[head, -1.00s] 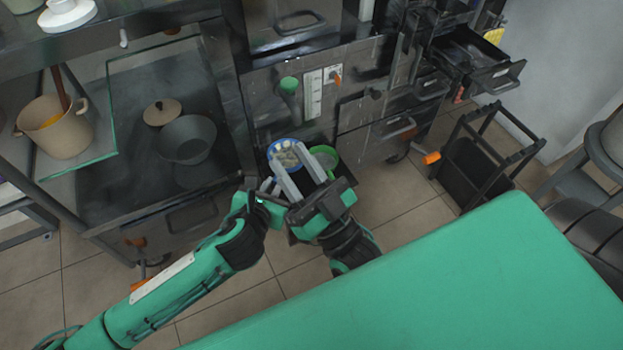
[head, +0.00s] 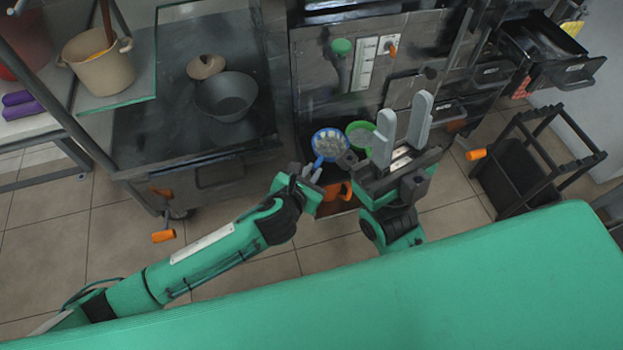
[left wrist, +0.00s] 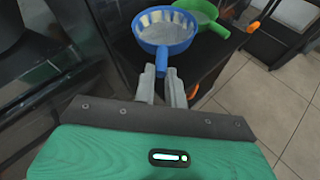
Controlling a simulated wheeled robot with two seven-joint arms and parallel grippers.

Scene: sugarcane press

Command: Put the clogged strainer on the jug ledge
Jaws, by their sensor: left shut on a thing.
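The blue strainer (head: 330,144), with pale lumps in its bowl, is low in front of the dark machine. In the left wrist view the strainer (left wrist: 165,30) has its handle pointing back between the grey fingers. My left gripper (head: 313,174) is shut on this handle; the exact contact is small in the picture. A green strainer (head: 360,133) is just right of the blue one and also shows in the left wrist view (left wrist: 204,14). My right gripper (head: 403,122) is open and empty, fingers spread upward, right of the strainers. I cannot clearly make out the jug or its ledge.
An orange handle (head: 337,190) is below the strainers, between my grippers. At left are a dark bowl (head: 226,96), a lid (head: 206,66) and a beige pot (head: 97,62). A black cart (head: 515,172) is at right. Tiled floor is open between.

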